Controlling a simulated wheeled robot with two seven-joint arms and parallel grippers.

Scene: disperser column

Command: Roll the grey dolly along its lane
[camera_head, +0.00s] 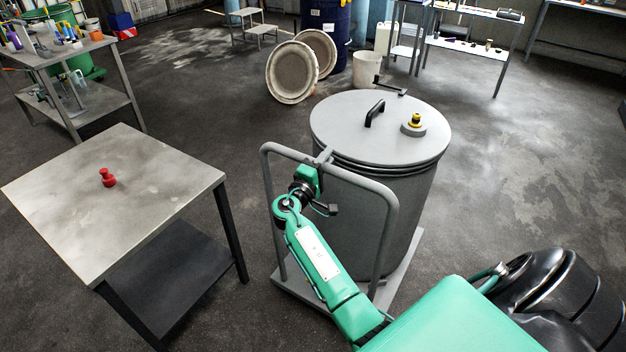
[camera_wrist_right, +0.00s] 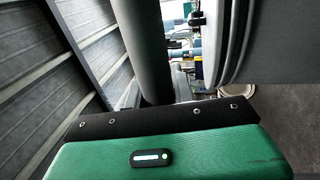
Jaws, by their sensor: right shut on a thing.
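The grey dolly (camera_head: 390,294) stands on the floor in front of me, with a tall tubular push handle (camera_head: 388,235) on its near side. A large grey drum (camera_head: 345,135) with a flat lid stands upright on it. My right gripper (camera_head: 322,162) is shut on the top bar of the handle, left of its middle. In the right wrist view the grey bar (camera_wrist_right: 146,50) runs up from behind the gripper body, and the drum (camera_wrist_right: 285,40) is beside it on the right. The fingertips are mostly hidden. My left gripper is not in view.
A metal table (camera_head: 60,205) with a red knob-like piece (camera_head: 107,177) stands close left of the dolly. Beyond the drum are a white bucket (camera_head: 367,68), two round lids (camera_head: 292,75) and a dark blue barrel (camera_head: 333,20). The floor (camera_head: 530,170) on the right is open.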

